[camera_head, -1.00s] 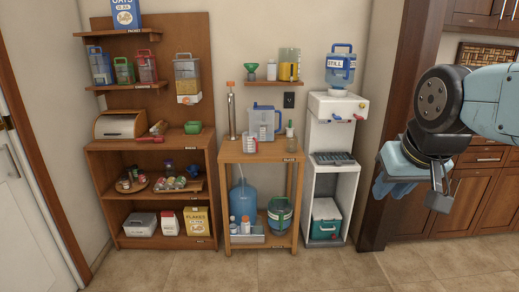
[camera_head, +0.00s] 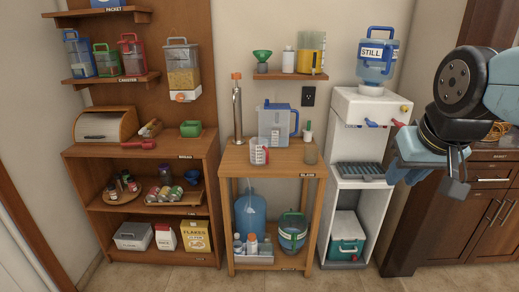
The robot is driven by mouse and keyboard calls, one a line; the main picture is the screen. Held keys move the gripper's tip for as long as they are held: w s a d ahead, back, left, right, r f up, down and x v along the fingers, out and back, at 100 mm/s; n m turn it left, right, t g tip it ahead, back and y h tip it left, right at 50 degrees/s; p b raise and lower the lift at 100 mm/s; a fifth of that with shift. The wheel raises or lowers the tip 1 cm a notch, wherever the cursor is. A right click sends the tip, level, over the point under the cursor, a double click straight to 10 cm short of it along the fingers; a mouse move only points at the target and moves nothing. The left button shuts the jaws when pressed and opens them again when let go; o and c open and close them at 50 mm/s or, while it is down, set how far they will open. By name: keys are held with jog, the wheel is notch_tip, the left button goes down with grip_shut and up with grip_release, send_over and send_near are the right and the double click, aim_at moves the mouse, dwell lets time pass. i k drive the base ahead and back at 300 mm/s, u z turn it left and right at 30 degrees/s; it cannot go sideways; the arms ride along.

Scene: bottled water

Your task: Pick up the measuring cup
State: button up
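The measuring cup (camera_head: 259,152) is a small clear cup with red markings. It stands upright on the top of the small wooden table (camera_head: 232,159), near its front edge. My gripper (camera_head: 432,182) hangs at the right side of the view, in front of the cabinets. It is well apart from the cup and holds nothing that I can see. The arm partly hides its fingers, so their opening is unclear.
A blue-lidded pitcher (camera_head: 280,124) stands close behind the cup. A white water dispenser (camera_head: 366,105) stands between the table and my arm. The floor in front shows bare tiles.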

aim_at(258, 151)
jog(key=z, duration=0.1)
jog(key=i, duration=0.95)
jog(key=u, duration=0.8)
